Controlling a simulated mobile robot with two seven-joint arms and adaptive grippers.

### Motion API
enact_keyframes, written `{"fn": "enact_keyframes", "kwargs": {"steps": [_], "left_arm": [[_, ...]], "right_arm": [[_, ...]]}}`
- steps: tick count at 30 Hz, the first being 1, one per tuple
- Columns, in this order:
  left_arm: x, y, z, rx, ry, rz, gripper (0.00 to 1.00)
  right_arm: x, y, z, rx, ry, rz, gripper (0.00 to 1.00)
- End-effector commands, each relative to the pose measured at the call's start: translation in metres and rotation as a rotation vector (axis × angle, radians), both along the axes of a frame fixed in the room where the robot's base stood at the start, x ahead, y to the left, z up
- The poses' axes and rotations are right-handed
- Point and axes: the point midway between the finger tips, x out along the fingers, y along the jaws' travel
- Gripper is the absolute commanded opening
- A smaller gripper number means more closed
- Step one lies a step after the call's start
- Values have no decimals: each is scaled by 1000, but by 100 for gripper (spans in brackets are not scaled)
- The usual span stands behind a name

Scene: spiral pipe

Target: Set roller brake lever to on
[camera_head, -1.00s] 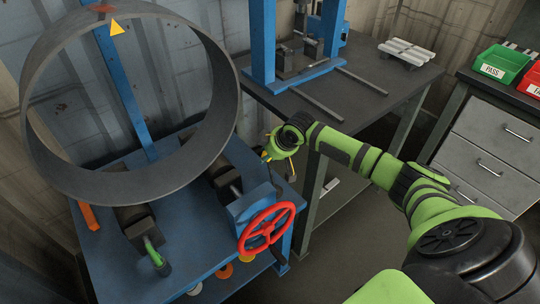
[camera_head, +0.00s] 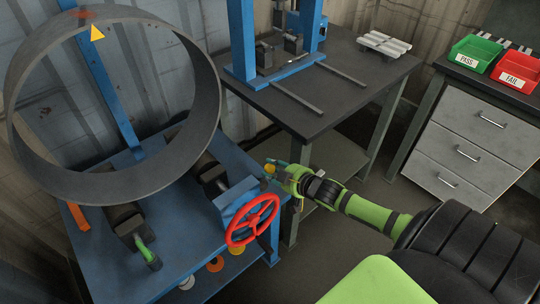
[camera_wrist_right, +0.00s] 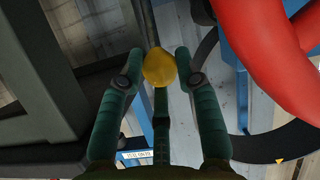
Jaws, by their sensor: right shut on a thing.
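A yellow knob (camera_wrist_right: 159,68), apparently the end of the roller brake lever, is between the fingertips of my right gripper (camera_wrist_right: 158,75) in the right wrist view. The fingers are shut on it. In the head view my right gripper (camera_head: 279,171) is at the right side of the blue roller bench (camera_head: 185,272), behind the red handwheel (camera_head: 252,220). A small bit of yellow (camera_head: 270,168) shows at its fingertips. The rest of the lever is mostly hidden, and its on or off marking cannot be read. My left gripper is not in view.
A large grey pipe ring (camera_head: 200,120) rests upright on the bench rollers. The red handwheel (camera_wrist_right: 260,45) is close to the right gripper. A dark table (camera_head: 330,105) with a blue press frame stands behind. A drawer cabinet (camera_head: 470,150) with PASS and FAIL bins stands at right.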

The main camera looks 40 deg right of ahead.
Motion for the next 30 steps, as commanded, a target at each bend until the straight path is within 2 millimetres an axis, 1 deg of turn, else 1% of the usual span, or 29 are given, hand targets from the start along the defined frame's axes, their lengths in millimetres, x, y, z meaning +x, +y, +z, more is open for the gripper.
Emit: {"fn": "enact_keyframes", "kwargs": {"steps": [1, 3, 9, 17, 18, 19, 30], "left_arm": [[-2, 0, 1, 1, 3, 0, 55], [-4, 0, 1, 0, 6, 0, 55], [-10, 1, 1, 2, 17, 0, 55], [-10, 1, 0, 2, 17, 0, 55], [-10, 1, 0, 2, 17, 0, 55], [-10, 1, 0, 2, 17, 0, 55], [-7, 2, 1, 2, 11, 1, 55]], "right_arm": [[-4, 0, -5, 0, 13, -2, 0], [-6, 0, -7, 0, 15, -3, 0], [-8, 0, -9, 0, 18, -3, 0], [-9, 0, -11, 1, 23, -4, 0], [-9, 0, -11, 1, 24, -3, 45], [-9, 0, -11, 1, 24, -3, 57], [-8, 0, -7, 0, 15, -2, 57]]}}
